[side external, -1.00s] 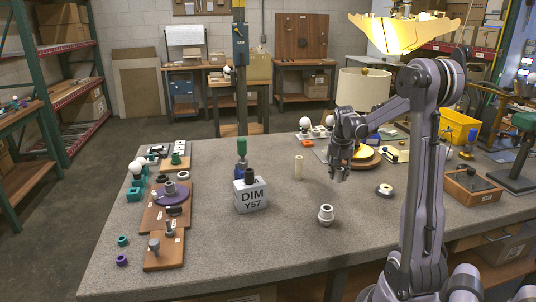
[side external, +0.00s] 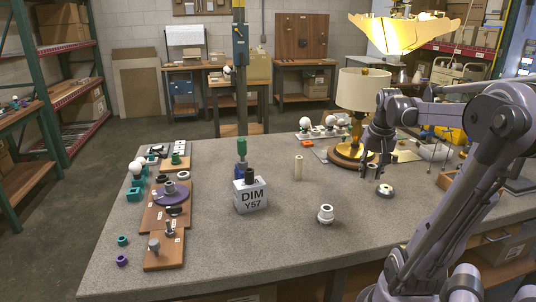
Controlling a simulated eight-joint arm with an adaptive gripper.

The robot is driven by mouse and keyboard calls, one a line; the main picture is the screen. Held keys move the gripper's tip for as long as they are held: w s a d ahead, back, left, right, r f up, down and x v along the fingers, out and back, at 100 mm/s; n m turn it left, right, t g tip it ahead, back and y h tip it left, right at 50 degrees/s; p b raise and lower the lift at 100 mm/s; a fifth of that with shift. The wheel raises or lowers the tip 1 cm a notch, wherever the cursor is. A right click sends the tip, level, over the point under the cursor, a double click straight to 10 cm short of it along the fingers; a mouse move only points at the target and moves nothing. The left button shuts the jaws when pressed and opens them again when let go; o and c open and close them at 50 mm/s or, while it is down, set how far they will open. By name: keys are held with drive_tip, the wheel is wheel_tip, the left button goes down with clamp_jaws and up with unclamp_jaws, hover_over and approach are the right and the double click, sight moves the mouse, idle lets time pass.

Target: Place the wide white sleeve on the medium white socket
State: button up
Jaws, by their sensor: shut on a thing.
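My gripper (side external: 375,170) is shut on a small pale piece (side external: 372,171), which looks like the wide white sleeve; the fingers partly hide it. It is held just above the table, in front of the lamp base. A low, round white piece with a dark centre (side external: 385,191) sits on the table just below and to the right of my gripper. Another white piece, stepped and with a dark round opening (side external: 326,214), stands nearer the front, to the left. I cannot tell for certain which of these two is the medium white socket.
A lamp with a cream shade (side external: 363,90) and gold base (side external: 350,156) stands close behind my gripper. A cream tube (side external: 298,167) stands left. The middle front table is clear.

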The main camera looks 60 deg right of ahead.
drive_tip(key=shift+s+a+r, duration=0.2)
drive_tip(key=shift+s+a, duration=0.3)
drive_tip(key=shift+a, duration=0.1)
drive_tip(key=shift+w+a+f, duration=0.1)
drive_tip(key=shift+a, duration=0.05)
hover_over(327, 206)
drive_tip(key=a, duration=0.1)
wheel_tip(327, 206, down, 7)
drive_tip(key=shift+s+f, duration=0.15)
drive_tip(key=shift+f, duration=0.8)
drive_tip(key=shift+s+f, duration=0.1)
drive_tip(key=shift+f, duration=0.85)
drive_tip(key=shift+f, duration=0.35)
drive_tip(key=o, duration=1)
drive_tip(key=shift+o, duration=0.2)
